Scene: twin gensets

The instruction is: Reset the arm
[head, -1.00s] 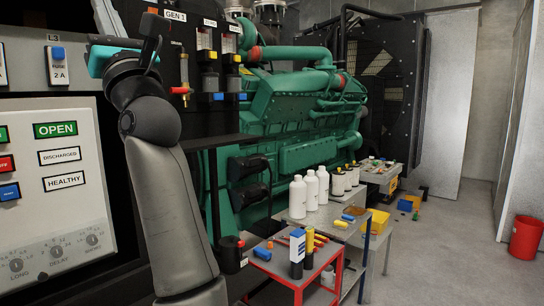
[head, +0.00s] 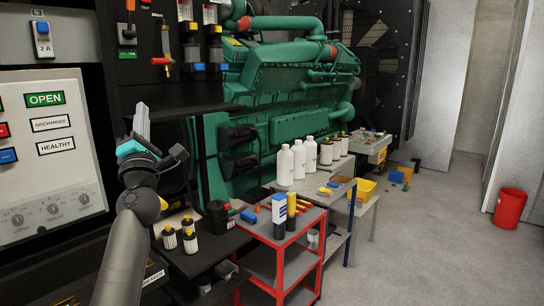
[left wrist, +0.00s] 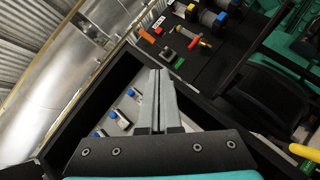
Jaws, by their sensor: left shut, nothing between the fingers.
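My left gripper (head: 141,122) is raised in front of the dark cabinet, to the right of the control panel (head: 48,150) in the head view. Its arm comes up from the bottom left. In the left wrist view the two grey fingers of the left gripper (left wrist: 157,98) lie together with nothing between them. They are apart from the panel with blue-capped fuses (left wrist: 122,118) behind them. My right gripper is not in view.
A red cart (head: 283,235) holds small bottles and coloured tools. White bottles (head: 285,165) stand on a grey table behind it. Black-and-white filters (head: 190,240) stand on a dark shelf. The green engine (head: 270,95) is behind. Open floor (head: 440,250) lies right, with a red bin (head: 510,207).

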